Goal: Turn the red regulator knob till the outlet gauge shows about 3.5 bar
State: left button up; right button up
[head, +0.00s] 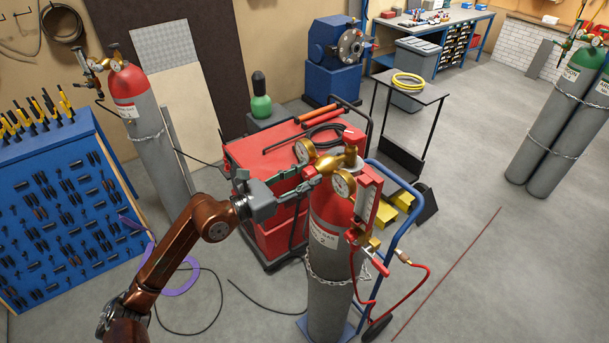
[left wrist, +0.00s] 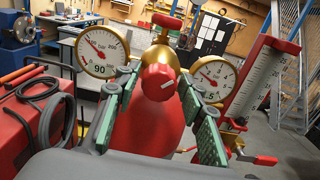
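The red regulator knob (left wrist: 158,82) with a white mark faces the camera in the left wrist view. It sits on the brass regulator (left wrist: 160,58) between two gauges. The right gauge (left wrist: 212,79) is marked in bar with a 5 on its dial; its needle points up-left, too small to read exactly. The left gauge (left wrist: 101,52) has a larger scale. My left gripper (left wrist: 155,88) is open, its green-padded fingers on either side of the knob with gaps showing. In the head view the left gripper (head: 304,180) reaches the regulator from the left. My right gripper is out of view.
The regulator tops a grey cylinder with a red shoulder (head: 329,240), chained to a blue trolley (head: 408,222). A flowmeter tube (left wrist: 262,80) and red hose (head: 425,285) are at its right. A red tool cart (head: 275,150) stands behind.

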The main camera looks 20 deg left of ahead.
pick_arm(q)
jog(key=c, duration=0.8)
jog(key=shift+f+m+b, duration=0.15)
jog(key=shift+m+b, duration=0.35)
jog(key=shift+b, duration=0.45)
jog(key=m+b, duration=0.8)
jog(key=b, duration=0.7)
jog(key=shift+d+f+m, duration=0.1)
jog(key=shift+f+m, duration=0.05)
jog(key=shift+m, duration=0.25)
jog(key=shift+r+m+b, duration=0.2)
jog(key=shift+m+b, duration=0.9)
jog(key=shift+b, duration=0.45)
jog(key=shift+s, duration=0.1)
jog(key=o, duration=1.2)
jog(key=shift+c, duration=0.2)
